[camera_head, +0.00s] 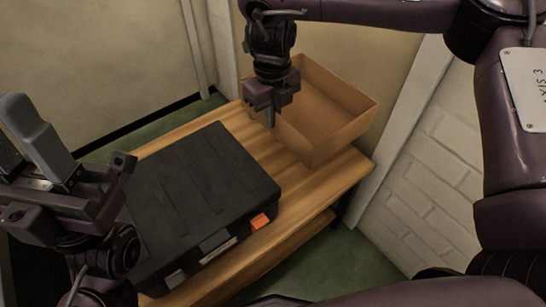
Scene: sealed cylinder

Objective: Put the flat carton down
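The flat carton (338,133) is a shallow, open-topped brown box at the back right of the wooden table. Its near corner appears to be at or just above the tabletop; any small gap is too fine to tell. My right gripper (265,108) points down at the carton's left side wall and appears shut on it, hiding that part of the wall. My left gripper (22,148) is at the left edge, away from the carton, its fingers pointing up; their gap is unclear.
A black case (200,190) with an orange latch (260,221) covers the front of the wooden table (190,128). A narrow bare strip of wood lies between the case and the carton. Walls stand close behind and to the right.

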